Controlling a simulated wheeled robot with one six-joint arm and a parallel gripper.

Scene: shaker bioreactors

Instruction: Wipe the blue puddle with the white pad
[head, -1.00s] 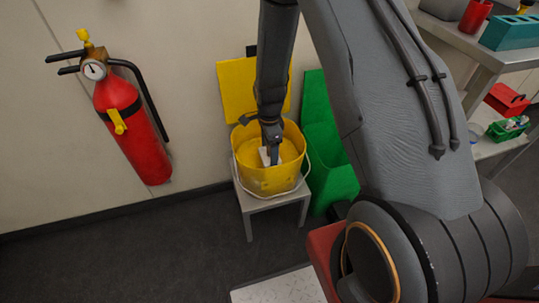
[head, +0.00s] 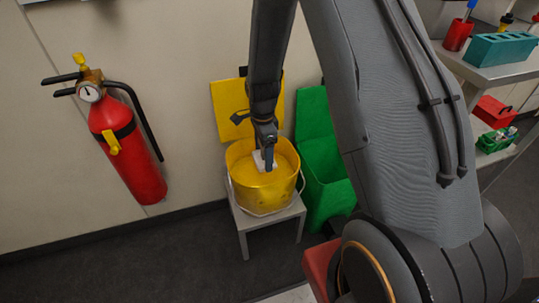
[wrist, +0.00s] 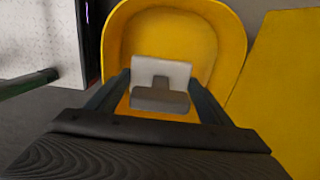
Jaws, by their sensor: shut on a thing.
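My gripper (head: 267,157) points down at the mouth of a yellow bucket (head: 262,197). It is shut on the white pad (head: 259,163), which shows against the bucket's yellow inside. In the wrist view the pad (wrist: 161,70) has a grey block-like grip (wrist: 160,102) between my two dark fingers (wrist: 160,92), with the open bucket (wrist: 225,45) behind it. I cannot tell how high the pad is above the bucket's bottom. The blue puddle is not in view.
The bucket stands on a small grey stool (head: 239,222). A red fire extinguisher (head: 125,150) hangs on the left wall. Shelves with a teal rack (head: 503,50) are at right.

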